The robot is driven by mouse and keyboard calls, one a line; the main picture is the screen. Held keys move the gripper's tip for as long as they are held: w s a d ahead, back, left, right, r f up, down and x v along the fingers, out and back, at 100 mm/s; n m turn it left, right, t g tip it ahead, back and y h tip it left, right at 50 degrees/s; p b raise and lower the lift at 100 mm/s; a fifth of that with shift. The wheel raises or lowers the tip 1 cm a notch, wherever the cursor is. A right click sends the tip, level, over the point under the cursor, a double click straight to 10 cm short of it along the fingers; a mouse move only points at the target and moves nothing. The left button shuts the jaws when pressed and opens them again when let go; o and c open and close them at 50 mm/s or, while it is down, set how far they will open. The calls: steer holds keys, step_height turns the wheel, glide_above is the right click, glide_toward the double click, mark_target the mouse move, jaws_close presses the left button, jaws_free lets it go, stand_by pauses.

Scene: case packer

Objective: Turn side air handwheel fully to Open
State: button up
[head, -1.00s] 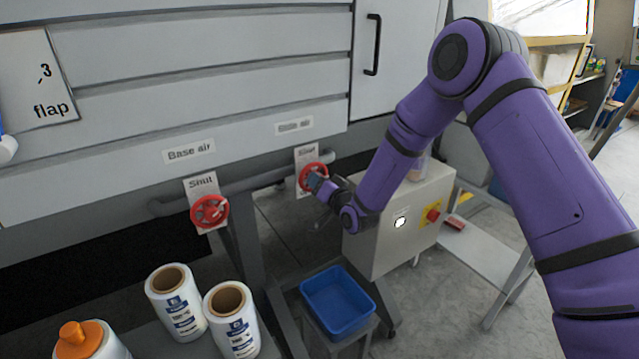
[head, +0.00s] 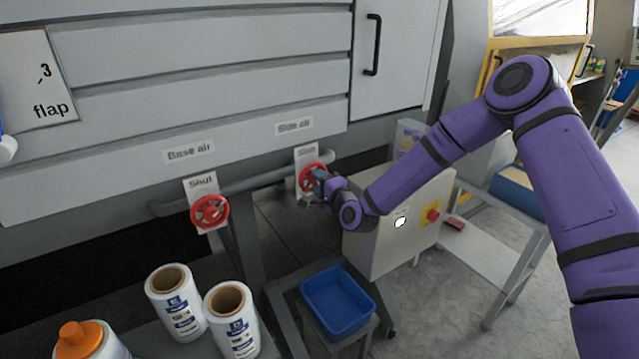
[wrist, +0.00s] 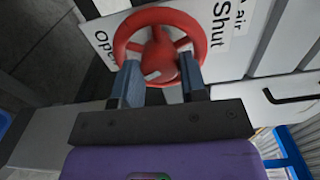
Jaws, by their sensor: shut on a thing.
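The side air handwheel (head: 308,178) is a red spoked wheel on the pipe, under the "Side air" label (head: 294,126). It also shows in the wrist view (wrist: 158,22), in front of a white plate (wrist: 215,30) reading "Shut" and "Open". My gripper (head: 318,183) is at the wheel's right side in the head view. In the wrist view its two fingers (wrist: 160,82) straddle the lower part of the wheel and are shut on it. The gripper hides part of the wheel in the head view. I cannot tell the wheel's exact setting.
The red base air handwheel (head: 209,211) is to the left. Below are a blue bin (head: 338,302), white rolls (head: 231,317) and an orange-capped bottle (head: 84,340). A grey box with a red knob (head: 432,215) stands close to the right of my gripper.

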steer(key=shift+m, duration=2.3)
steer(key=o, duration=0.9)
steer(key=shift+s+d, duration=0.1)
steer(key=v, duration=1)
steer(key=shift+s+d, duration=0.2)
steer(key=shift+s, duration=0.05)
